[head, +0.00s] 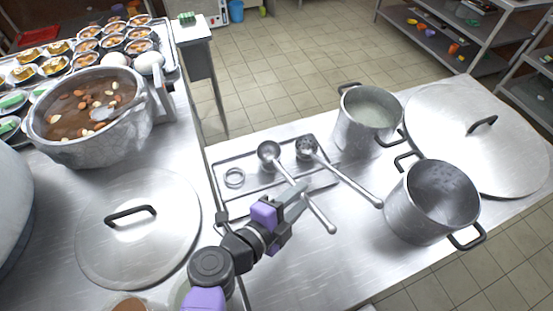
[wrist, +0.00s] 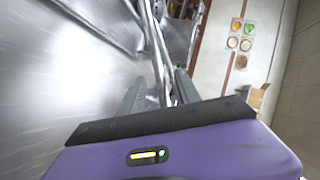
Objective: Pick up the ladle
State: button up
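Two long-handled metal utensils lie with their bowls on a shallow tray and their handles over its right edge. The left one, a ladle (head: 269,152), has a plain round bowl. The right one (head: 307,148) has a bowl that looks perforated. My gripper (head: 295,207) is low over the tray's front right, at the left ladle's handle (head: 319,213). In the wrist view, a metal handle (wrist: 158,55) runs between the two grey fingers of my gripper (wrist: 161,84). The fingers stand apart with the handle between them; no firm contact shows.
The tray (head: 222,190) also holds a small metal ring (head: 234,178). Two steel pots (head: 432,205) (head: 367,118) and a large lid (head: 485,140) stand to the right. A full stockpot (head: 90,145) and another lid (head: 138,229) are on the left counter. The front right counter is clear.

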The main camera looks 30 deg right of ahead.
jog(key=p+x, duration=0.1)
jog(key=x, duration=0.4)
jog(key=shift+s+d, duration=0.1)
jog(key=shift+s, duration=0.1)
grip_shut()
dwell(1.1)
